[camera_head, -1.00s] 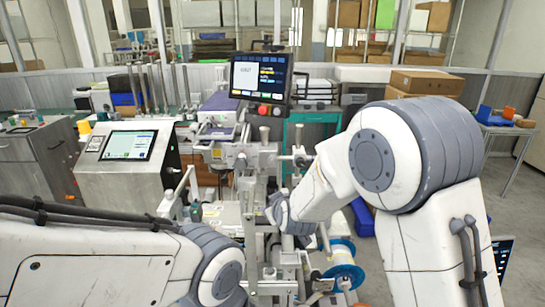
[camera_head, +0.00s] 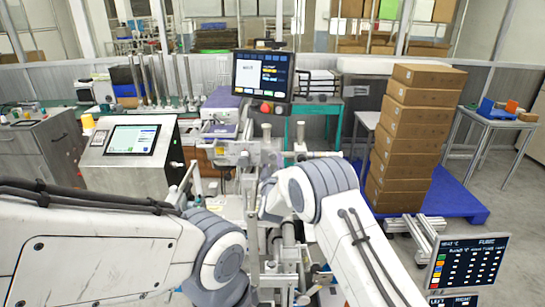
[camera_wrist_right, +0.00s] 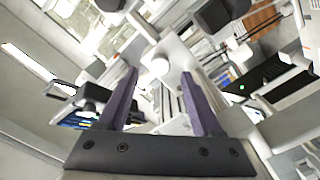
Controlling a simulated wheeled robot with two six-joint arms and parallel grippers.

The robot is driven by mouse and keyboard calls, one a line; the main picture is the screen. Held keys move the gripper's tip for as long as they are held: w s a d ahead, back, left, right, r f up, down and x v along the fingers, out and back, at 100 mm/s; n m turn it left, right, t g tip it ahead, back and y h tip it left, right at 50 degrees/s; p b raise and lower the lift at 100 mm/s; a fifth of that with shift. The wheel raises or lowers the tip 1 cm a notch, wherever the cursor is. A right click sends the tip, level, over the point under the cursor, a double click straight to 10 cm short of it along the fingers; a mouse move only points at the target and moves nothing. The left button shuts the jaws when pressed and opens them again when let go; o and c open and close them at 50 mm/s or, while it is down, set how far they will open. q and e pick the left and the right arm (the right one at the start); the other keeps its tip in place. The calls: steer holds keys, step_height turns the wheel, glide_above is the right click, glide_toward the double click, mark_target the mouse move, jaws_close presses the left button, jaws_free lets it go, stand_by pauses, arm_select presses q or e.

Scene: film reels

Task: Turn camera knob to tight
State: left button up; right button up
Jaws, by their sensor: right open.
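My right gripper (camera_wrist_right: 159,75) shows in the right wrist view with two purple fingers spread apart and nothing between them. A pale round knob-like part (camera_wrist_right: 159,67) shows in the gap beyond the fingertips; I cannot tell whether it is the camera knob or what its setting is. In the head view my right arm reaches over the machine with metal brackets and posts (camera_head: 246,155), and its wrist hides part of it. My left arm comes in at lower left; its gripper does not show.
A dark monitor (camera_head: 262,75) stands above the machine. A metal console with a screen (camera_head: 130,141) is at left. Stacked cardboard boxes (camera_head: 408,135) stand on a blue pallet (camera_head: 462,200) at right, and a small panel display (camera_head: 468,265) is at lower right.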

mark_target(273, 157)
steer(key=shift+w+p, duration=0.35)
steer(key=shift+w, duration=1.2)
jaws_close()
